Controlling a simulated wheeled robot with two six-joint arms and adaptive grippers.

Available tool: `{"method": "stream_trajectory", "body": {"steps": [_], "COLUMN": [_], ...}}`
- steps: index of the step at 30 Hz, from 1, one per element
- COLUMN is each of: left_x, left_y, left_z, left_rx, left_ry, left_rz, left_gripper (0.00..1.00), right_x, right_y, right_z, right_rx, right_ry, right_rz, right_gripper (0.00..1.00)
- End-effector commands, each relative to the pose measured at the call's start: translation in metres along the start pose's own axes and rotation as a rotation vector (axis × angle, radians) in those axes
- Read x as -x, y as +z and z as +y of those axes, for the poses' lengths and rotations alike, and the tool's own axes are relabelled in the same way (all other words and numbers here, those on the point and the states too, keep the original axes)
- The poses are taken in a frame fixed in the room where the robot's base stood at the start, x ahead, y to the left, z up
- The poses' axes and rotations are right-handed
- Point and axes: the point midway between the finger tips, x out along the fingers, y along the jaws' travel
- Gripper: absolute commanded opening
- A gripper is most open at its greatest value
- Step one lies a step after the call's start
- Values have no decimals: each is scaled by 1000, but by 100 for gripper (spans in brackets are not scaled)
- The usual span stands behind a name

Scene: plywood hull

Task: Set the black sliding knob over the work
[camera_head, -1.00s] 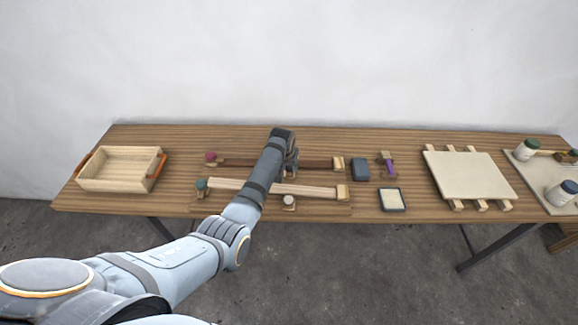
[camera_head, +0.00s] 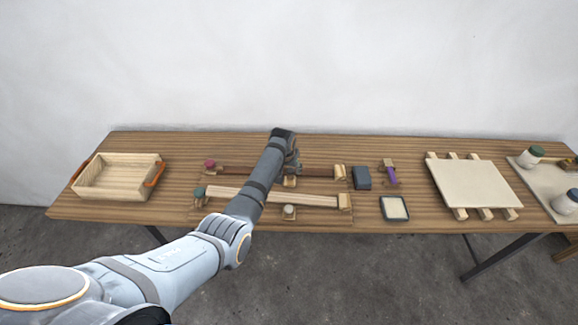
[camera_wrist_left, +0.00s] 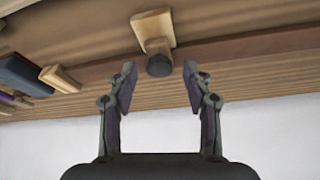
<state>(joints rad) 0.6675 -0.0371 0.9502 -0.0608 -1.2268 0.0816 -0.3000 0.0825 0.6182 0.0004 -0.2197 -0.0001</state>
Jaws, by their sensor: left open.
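The black sliding knob (camera_wrist_left: 159,66) shows in the left wrist view, on a dark brown rail (camera_wrist_left: 100,70) with a pale wooden block (camera_wrist_left: 152,28) beside it. My left gripper (camera_wrist_left: 158,76) is open, its two fingers on either side of the knob's near end with gaps. I cannot tell how deep the knob sits between them. In the head view my left gripper (camera_head: 294,162) is over the dark rail (camera_head: 235,171), and my arm hides the black knob. My right gripper is not in view.
A light rail (camera_head: 265,195) with a pale knob (camera_head: 289,211) lies in front. Red (camera_head: 210,165) and green (camera_head: 199,193) knobs are at the left ends. A wooden tray (camera_head: 118,178) stands left; a dark block (camera_head: 362,177) and a pale board (camera_head: 475,187) are right.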

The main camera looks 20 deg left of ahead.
Motion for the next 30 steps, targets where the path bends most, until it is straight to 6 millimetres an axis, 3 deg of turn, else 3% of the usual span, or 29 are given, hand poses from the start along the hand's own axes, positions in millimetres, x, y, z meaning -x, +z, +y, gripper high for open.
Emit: {"method": "stream_trajectory", "body": {"steps": [5,12,18,30], "left_x": [22,80,111,118], "left_y": [-1,-2,-1,0], "left_z": [0,0,0,0], "left_rx": [0,0,0,0], "left_ry": [1,1,0,0], "left_rz": [4,6,2,0], "left_gripper": [50,50,50,50], "right_x": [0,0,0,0], "right_y": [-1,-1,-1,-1], "right_z": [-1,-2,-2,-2], "right_rx": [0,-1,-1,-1], "right_ry": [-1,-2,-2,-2], "right_rz": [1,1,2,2], "right_gripper": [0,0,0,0]}}
